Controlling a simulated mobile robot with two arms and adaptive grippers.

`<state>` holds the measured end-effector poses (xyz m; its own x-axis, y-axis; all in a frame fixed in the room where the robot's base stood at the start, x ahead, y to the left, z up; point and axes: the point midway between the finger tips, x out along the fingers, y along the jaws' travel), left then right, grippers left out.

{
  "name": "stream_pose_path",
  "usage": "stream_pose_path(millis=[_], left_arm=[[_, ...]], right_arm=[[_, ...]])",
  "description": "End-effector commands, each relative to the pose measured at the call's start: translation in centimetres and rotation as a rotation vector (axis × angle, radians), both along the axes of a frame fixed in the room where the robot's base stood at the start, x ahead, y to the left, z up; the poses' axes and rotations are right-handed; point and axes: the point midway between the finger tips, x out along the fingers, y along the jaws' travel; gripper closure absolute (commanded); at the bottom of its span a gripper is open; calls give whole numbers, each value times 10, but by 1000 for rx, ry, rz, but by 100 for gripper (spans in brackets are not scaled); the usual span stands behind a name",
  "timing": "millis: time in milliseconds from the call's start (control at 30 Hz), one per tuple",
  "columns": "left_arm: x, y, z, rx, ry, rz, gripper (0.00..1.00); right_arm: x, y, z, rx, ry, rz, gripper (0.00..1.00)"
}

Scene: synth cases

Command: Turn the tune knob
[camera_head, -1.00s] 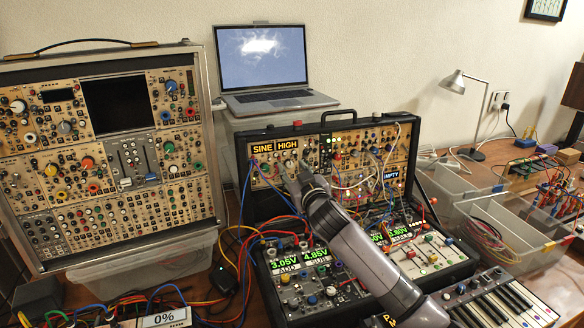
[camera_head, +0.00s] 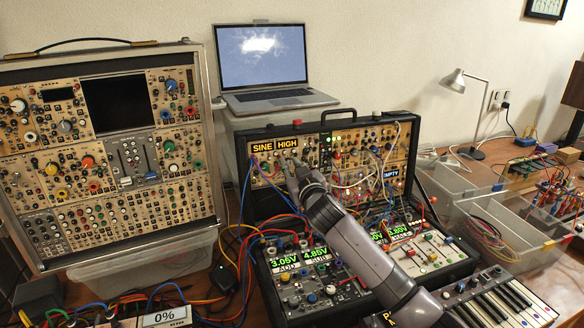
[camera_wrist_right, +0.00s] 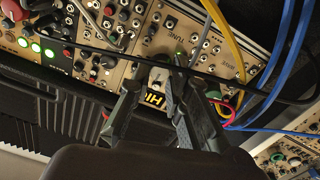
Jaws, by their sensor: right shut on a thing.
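The tune knob is on the upper panel of the open black synth case (camera_head: 330,117), below the yellow SINE and HIGH labels (camera_head: 288,143). In the head view my right gripper (camera_head: 291,178) reaches this panel and its fingers hide the knob. The right gripper is shut on this knob. My left gripper is not in view.
Coloured patch cables (camera_head: 300,222) hang around the panel, and yellow and blue cables (camera_wrist_right: 275,80) pass close to the fingers. A laptop (camera_head: 268,75) stands behind. A larger synth case (camera_head: 100,150) is at left, clear bins (camera_head: 505,225) and a keyboard (camera_head: 500,298) at right.

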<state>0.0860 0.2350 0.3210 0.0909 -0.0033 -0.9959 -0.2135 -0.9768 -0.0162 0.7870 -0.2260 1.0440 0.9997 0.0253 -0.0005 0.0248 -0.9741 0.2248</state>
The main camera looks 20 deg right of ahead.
Motion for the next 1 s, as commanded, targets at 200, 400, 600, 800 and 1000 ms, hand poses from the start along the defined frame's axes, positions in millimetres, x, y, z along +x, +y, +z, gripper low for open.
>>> stream_pose_path(millis=[200,400,600,800,1000], left_arm=[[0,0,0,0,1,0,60],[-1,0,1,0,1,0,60],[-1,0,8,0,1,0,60],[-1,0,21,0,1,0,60],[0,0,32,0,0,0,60]], right_arm=[[0,0,0,0,0,1,100],[0,0,0,-8,0,1,100],[0,0,1,-73,-1,8,100],[0,0,3,-200,-6,21,100],[0,-1,2,-337,-10,35,100]])
